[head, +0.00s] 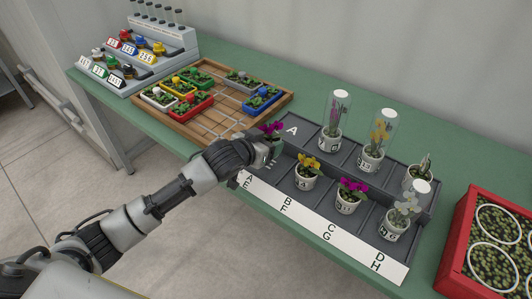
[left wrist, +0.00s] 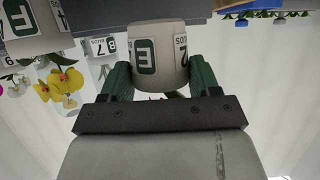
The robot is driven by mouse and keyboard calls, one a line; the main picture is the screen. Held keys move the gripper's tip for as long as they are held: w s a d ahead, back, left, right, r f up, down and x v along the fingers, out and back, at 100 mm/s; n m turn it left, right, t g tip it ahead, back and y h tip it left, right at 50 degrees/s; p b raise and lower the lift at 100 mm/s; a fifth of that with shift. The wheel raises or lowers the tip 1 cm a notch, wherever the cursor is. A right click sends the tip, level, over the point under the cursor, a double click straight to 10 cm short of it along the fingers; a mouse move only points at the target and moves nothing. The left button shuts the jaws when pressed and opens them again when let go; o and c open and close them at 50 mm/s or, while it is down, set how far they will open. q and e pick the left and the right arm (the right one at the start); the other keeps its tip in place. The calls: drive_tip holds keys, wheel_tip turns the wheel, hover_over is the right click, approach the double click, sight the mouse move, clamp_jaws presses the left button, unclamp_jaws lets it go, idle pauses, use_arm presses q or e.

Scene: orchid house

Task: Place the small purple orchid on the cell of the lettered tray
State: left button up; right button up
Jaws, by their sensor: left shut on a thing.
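The small purple orchid (head: 271,130) is at the left end of the dark lettered tray (head: 394,252). My left gripper (head: 268,152) is shut on its white pot, and the hand hides most of the pot in the head view. In the left wrist view the pot (left wrist: 160,70) sits between the two green-padded fingers of the gripper (left wrist: 160,85), with a label "E" facing the camera. I cannot tell whether the pot touches the tray floor. The back-left cell marked A (head: 292,131) looks empty. My right gripper is out of view.
A wooden tray (head: 213,128) of seedlings lies left. A red crate (head: 457,240) stands right.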

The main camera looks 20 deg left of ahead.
use_arm(q)
drive_tip(key=shift+f, duration=2)
drive_tip(key=shift+f, duration=0.1)
drive_tip(key=o, duration=1.1)
drive_tip(key=shift+s+a, duration=0.1)
drive_tip(key=v, duration=1.1)
drive_tip(key=shift+s+r, duration=0.25)
drive_tip(key=shift+s, duration=0.1)
